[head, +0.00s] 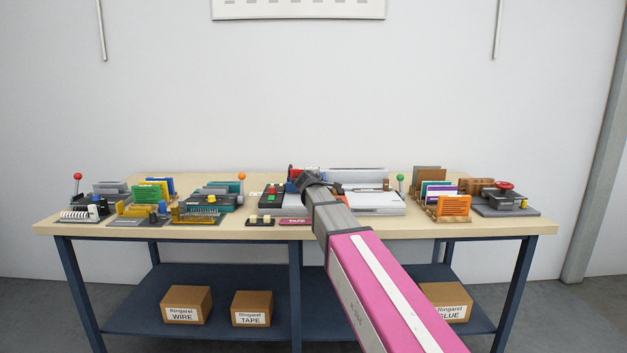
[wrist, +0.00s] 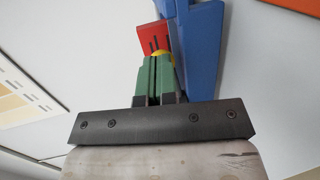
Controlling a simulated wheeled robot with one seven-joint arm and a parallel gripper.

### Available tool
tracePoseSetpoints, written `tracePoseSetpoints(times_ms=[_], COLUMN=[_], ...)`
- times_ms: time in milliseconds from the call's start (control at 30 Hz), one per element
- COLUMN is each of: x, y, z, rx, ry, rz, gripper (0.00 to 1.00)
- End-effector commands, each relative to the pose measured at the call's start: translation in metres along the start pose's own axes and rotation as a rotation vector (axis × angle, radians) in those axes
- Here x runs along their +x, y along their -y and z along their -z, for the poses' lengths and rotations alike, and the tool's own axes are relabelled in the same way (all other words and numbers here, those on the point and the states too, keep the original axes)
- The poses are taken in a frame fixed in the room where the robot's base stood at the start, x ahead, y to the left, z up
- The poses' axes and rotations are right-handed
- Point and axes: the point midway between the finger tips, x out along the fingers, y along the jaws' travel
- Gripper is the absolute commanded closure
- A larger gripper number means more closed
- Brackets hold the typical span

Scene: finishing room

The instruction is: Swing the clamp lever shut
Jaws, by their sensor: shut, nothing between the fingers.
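My gripper (wrist: 158,58) is shut, its two green fingers side by side with nothing held between them. In the wrist view, a red part (wrist: 152,40) and a small yellow part (wrist: 166,56) show right at the fingertips, and a long blue part (wrist: 201,45) runs beside them on the right. Whether the fingers touch these parts is unclear. In the head view, my gripper (head: 307,180) is over the middle of the workbench (head: 265,232), close to a red item (head: 295,171). I cannot tell which part is the clamp lever; my arm hides some of this area.
Left of my arm stand a black box with red and green buttons (head: 271,195) and a teal device (head: 208,201). To the right are white flat trays (head: 375,205), a green-knobbed stick (head: 400,179), an orange rack (head: 453,207) and a red-knobbed device (head: 506,200).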

Motion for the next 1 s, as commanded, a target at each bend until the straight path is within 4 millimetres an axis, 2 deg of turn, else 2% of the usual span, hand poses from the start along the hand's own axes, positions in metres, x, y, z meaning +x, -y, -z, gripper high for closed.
tracePoseSetpoints(times_ms=[267,467,667,1000], x=[0.005,-0.003,-0.028,-0.096], y=[-0.003,-0.003,-0.002,-0.001], z=[0.002,-0.001,-0.011,-0.035], rx=[0.002,0.002,0.002,0.002], ry=[-0.002,-0.001,0.001,0.001], rz=[-0.003,-0.003,-0.002,-0.002], gripper=[1.00,1.00,1.00,1.00])
